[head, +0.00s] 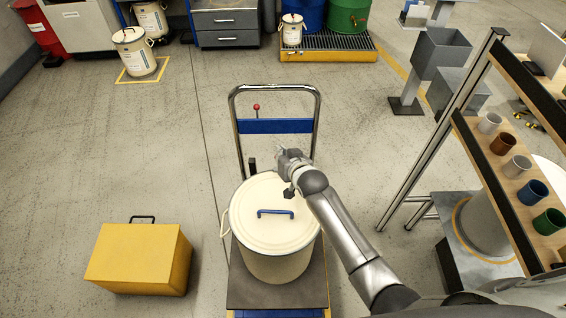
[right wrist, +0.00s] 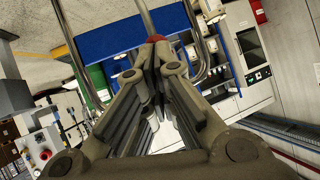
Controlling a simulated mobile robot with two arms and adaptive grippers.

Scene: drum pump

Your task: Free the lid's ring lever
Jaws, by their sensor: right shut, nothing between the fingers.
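A cream drum (head: 275,262) with a round cream lid (head: 260,232) stands on the trolley deck. The lid has a blue bar handle (head: 276,212) in its middle. A pale bail-like loop (head: 225,222) shows at the drum's left side. I cannot make out the ring lever; the far right rim is partly behind my arm. My right gripper (head: 282,151) is over the lid's far edge, near the trolley's push bar. In the right wrist view the gripper (right wrist: 152,52) has its fingers together, with nothing between them. My left gripper is not in view.
The trolley's chrome push bar (head: 232,105) with a blue panel (head: 262,126) rises behind the drum. A red knob (head: 256,107) stands behind it. A yellow case (head: 138,262) lies left on the floor. A shelf with cups (head: 503,143) is on the right.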

